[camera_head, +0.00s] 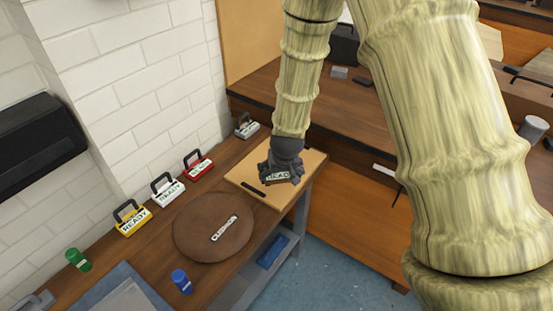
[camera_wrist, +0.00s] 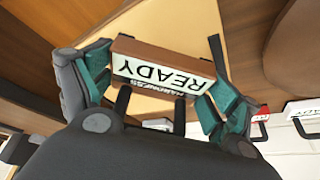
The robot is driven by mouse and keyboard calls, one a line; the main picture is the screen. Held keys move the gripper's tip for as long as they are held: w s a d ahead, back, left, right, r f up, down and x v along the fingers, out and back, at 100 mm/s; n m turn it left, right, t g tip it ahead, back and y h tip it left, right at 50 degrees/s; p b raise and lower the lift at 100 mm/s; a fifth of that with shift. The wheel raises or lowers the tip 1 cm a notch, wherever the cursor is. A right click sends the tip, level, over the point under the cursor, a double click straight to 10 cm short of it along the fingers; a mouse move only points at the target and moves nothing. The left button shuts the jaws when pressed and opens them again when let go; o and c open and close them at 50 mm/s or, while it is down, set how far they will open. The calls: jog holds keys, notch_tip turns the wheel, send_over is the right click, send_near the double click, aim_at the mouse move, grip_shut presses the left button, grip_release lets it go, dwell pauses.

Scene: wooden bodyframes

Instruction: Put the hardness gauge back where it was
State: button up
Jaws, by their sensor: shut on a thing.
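My gripper (camera_head: 281,174) is shut on the hardness gauge (camera_wrist: 160,66), a brown block with a white label that shows upside down and reads READY, with HARDNESS partly covered. In the wrist view my gripper (camera_wrist: 160,82) has a teal-padded finger at each end of the block. In the head view only a small part of the gauge (camera_head: 283,178) shows below my gripper, over the tan board (camera_head: 262,196) on the bench. I cannot tell whether the gauge touches the board. A dark bar (camera_head: 252,188) lies on the board to the left of my gripper.
Yellow (camera_head: 132,220), white (camera_head: 167,189), red (camera_head: 199,166) and grey (camera_head: 247,128) handled devices line the wall side of the bench. A round brown board (camera_head: 195,245) with a label lies in front. Green (camera_head: 78,260) and blue (camera_head: 181,281) containers stand nearer.

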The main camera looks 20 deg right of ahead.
jog(key=w+p, duration=0.1)
jog(key=w, duration=0.2)
jog(key=w+d, duration=0.1)
jog(key=w, duration=0.2)
jog(key=w+d+f+p, duration=0.1)
jog(key=w, duration=0.2)
jog(key=shift+w+d+p, duration=0.1)
jog(key=shift+w+p, duration=0.1)
jog(key=shift+p, duration=0.15)
jog(key=shift+f+p, duration=0.8)
jog(key=shift+f, duration=0.85)
jog(key=shift+f, duration=0.2)
jog(key=o, duration=1.1)
jog(key=shift+c, duration=0.2)
jog(key=shift+r, duration=0.2)
jog(key=b+v, duration=0.2)
jog(key=v, duration=1)
jog(key=shift+b, duration=0.4)
